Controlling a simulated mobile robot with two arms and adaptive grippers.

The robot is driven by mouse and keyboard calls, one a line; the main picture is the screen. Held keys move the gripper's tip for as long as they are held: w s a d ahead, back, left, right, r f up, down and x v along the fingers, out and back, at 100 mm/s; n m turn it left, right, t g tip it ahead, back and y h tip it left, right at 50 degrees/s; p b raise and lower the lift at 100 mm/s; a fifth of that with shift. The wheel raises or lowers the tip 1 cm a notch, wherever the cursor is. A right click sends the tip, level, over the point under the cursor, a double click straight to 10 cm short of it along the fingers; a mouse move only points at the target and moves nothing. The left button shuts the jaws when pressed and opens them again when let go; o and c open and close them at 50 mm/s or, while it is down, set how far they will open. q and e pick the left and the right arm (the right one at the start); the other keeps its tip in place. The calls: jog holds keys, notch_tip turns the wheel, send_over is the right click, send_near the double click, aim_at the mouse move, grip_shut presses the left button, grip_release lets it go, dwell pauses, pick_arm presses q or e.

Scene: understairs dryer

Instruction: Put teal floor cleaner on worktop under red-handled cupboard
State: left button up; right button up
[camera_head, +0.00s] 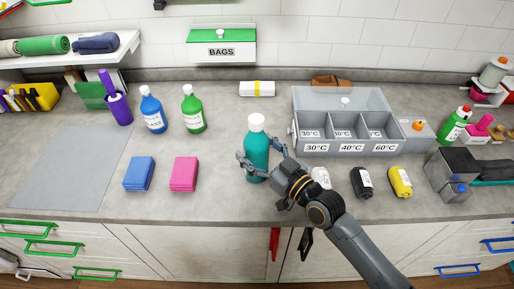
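The teal floor cleaner (257,150) is a teal bottle with a white cap. It stands upright near the middle of the grey worktop (225,203), toward the front. My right gripper (256,150) reaches in from the lower right, with one finger on each side of the bottle. I cannot tell whether the fingers press on it. The red handle (275,243) hangs on a cupboard door below the worktop, slightly right of the bottle. A black handle (305,245) is right beside it. My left gripper is not in view.
Blue (139,174) and pink (184,174) sponges lie left of the bottle. Blue (153,111) and green (193,110) bottles stand behind them. A grey sorting box (347,150) is to the right, with black (361,183) and yellow (400,183) items before it. The front strip left of the teal bottle is bare.

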jog(key=shift+r, duration=0.2)
jog(key=shift+s+d+f, duration=0.1)
jog(key=shift+s+d, duration=0.1)
jog(key=b+v, duration=0.2)
jog(key=v, duration=0.9)
jog(key=shift+s, duration=0.2)
jog(key=shift+d, duration=0.1)
